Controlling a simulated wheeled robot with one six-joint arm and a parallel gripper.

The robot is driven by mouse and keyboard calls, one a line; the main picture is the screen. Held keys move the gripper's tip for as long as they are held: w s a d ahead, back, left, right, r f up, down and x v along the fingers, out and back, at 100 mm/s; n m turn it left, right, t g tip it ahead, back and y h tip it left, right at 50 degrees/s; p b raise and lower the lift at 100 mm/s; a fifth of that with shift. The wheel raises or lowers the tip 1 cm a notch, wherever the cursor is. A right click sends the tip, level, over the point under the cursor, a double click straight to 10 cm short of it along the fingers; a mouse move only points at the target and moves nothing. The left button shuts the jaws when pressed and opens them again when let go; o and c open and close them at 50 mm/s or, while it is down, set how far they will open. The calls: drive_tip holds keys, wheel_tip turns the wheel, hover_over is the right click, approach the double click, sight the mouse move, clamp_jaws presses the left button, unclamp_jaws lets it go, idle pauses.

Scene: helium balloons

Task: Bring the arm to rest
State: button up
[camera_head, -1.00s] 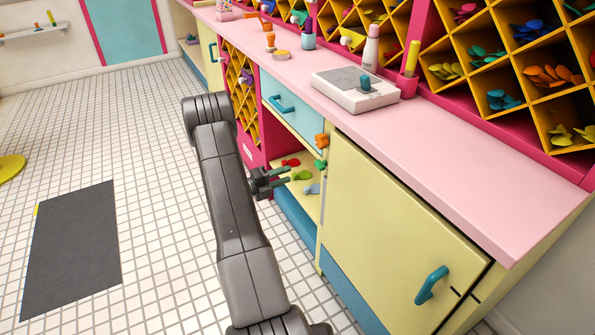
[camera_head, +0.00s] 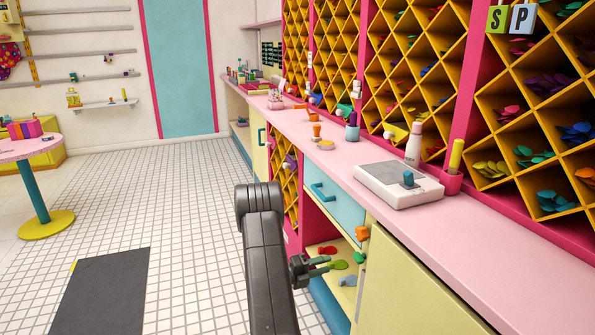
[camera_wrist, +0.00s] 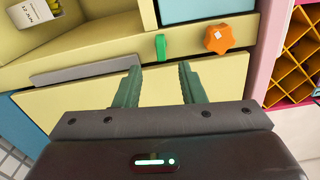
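My dark grey arm (camera_head: 262,250) rises from the bottom of the head view and bends over toward the counter's lower shelves. My gripper (camera_head: 328,265) is beside the open lower shelf, seen from the side. In the wrist view my gripper (camera_wrist: 158,78) has its two green fingers wide apart with nothing between them. Beyond the fingertips are a green piece (camera_wrist: 160,47) and an orange knob-like piece (camera_wrist: 219,38) at the yellow cabinet edge. I cannot tell the exact gap to the cabinet.
The pink counter (camera_head: 290,122) runs along the right with a white device (camera_head: 398,186) on it. The open shelf holds red, green and blue balloon-like pieces. A round table (camera_head: 22,148) stands at left. The tiled floor (camera_head: 190,200) around the dark mat (camera_head: 105,290) is clear.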

sight(354, 256)
drive_tip(key=x, duration=1)
drive_tip(key=v, duration=1.4)
drive_tip(key=w+d+m+b, duration=0.1)
drive_tip(key=d+m+b, duration=0.1)
drive_tip(key=d+m, duration=0.1)
drive_tip(key=w+d+m+b, duration=0.1)
drive_tip(key=w+d+m, duration=0.1)
drive_tip(key=d, duration=0.4)
drive_tip(key=w+d+m+b, duration=0.1)
drive_tip(key=d+m+b, duration=0.1)
drive_tip(key=d+m, duration=0.2)
drive_tip(key=shift+w+d+r+b, duration=0.2)
drive_tip(key=shift+w+b, duration=0.05)
drive_tip(key=shift+b, duration=0.1)
drive_tip(key=shift+r+m+b, duration=0.15)
drive_tip(key=shift+m+b, duration=0.35)
drive_tip(key=shift+m, duration=0.4)
drive_tip(key=shift+s, duration=0.1)
